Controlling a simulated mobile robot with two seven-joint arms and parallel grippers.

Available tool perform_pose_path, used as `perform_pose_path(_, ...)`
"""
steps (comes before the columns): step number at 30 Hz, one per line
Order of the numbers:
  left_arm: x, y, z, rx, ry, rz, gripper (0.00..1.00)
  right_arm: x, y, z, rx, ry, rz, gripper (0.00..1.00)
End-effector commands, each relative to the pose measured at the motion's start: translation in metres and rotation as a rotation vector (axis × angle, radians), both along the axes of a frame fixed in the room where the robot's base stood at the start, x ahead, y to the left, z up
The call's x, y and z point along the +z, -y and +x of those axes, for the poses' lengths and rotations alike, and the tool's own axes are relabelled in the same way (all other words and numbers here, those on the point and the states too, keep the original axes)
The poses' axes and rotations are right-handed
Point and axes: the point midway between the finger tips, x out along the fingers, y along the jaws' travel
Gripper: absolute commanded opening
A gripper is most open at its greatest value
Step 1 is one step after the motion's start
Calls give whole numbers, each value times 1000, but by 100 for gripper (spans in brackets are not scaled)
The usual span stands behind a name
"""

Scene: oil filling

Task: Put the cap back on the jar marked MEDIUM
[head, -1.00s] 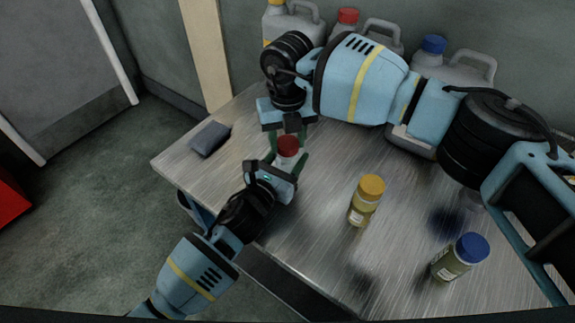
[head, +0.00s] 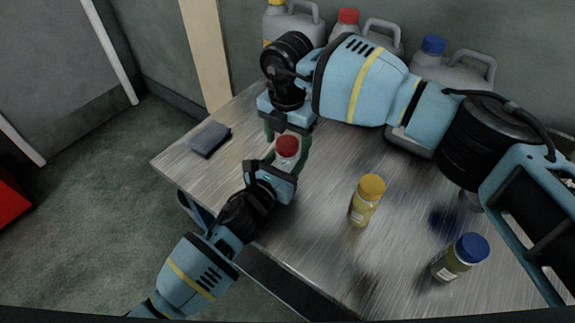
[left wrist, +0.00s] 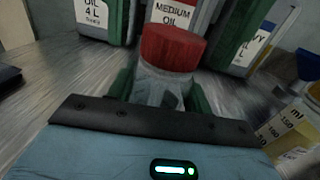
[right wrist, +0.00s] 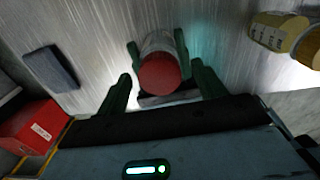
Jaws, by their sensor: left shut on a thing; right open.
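The red cap (head: 287,146) sits on top of a small clear jar (head: 288,163). It shows large in the left wrist view (left wrist: 172,47); I cannot tell how tightly it sits. My left gripper (head: 284,162) is shut around the jar's body from the front, holding it upright. The jar's own label is not readable. My right gripper (head: 287,137) is open, pointing down from behind above the cap. In the right wrist view its fingers stand wide on either side of the cap (right wrist: 159,73), apart from it.
A yellow-capped jar (head: 366,203) and a blue-capped jar (head: 459,258) stand to the right on the metal table (head: 330,250). Jugs line the back; the red-capped jug (head: 346,30) has a MEDIUM OIL label (left wrist: 174,14). A dark block (head: 210,139) lies at left.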

Motion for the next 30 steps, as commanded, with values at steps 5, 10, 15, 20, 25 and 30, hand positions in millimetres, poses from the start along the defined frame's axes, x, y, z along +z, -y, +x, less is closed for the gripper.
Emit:
perform_pose_path(5,0,0,0,0,-1,0,0,2,0,0,1,1,0,70)
perform_pose_path(10,0,0,0,0,-1,0,0,18,0,1,1,3,1,70)
perform_pose_path(15,0,0,0,0,-1,0,0,51,0,1,2,4,1,70)
perform_pose_path(20,0,0,0,0,-1,0,0,82,0,1,1,3,2,70)
perform_pose_path(25,0,0,0,0,-1,0,0,107,0,0,0,1,0,70)
perform_pose_path(30,0,0,0,-1,0,0,0,118,0,0,1,1,1,70)
